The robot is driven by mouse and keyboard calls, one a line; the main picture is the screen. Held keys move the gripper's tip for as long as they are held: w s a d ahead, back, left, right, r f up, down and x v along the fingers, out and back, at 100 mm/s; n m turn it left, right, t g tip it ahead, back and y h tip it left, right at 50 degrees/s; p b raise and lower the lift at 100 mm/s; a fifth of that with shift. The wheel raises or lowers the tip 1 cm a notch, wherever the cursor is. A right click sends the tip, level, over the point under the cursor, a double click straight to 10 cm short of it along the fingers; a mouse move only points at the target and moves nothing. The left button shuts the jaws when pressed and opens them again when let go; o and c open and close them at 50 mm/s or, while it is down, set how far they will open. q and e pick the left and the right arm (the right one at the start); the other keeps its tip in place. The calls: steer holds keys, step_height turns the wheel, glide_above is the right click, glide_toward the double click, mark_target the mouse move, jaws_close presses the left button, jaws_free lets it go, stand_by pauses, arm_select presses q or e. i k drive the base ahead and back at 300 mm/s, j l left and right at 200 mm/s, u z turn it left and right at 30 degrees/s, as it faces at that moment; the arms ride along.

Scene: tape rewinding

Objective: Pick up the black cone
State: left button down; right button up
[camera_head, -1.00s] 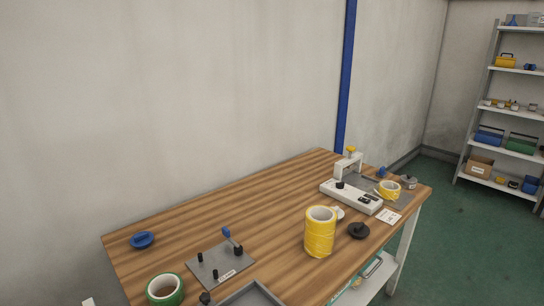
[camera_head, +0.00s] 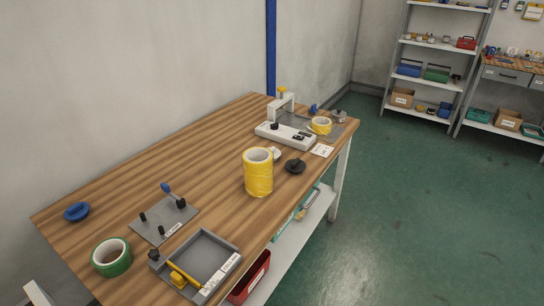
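The black cone (camera_head: 295,166) sits on the wooden table (camera_head: 190,172) near its right front edge. It looks like a dark round disc with a raised middle. It stands just right of a tall yellow tape roll stack (camera_head: 258,173), apart from it. Neither of my grippers shows in the head view. A pale part at the bottom left corner is cut off, and I cannot tell what it is.
A white device (camera_head: 286,136) and a small yellow roll (camera_head: 320,126) stand behind the cone. A grey tray (camera_head: 225,250), a green roll (camera_head: 111,258), a grey plate (camera_head: 150,228) and a blue disc (camera_head: 77,212) are nearer. Green floor (camera_head: 420,210) is clear at right.

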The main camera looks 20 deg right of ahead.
mark_target(295, 167)
steer(key=u, duration=0.25)
steer(key=l+u, duration=0.4)
steer(key=l, duration=0.3)
steer(key=l+u, duration=0.4)
steer(key=l, duration=0.3)
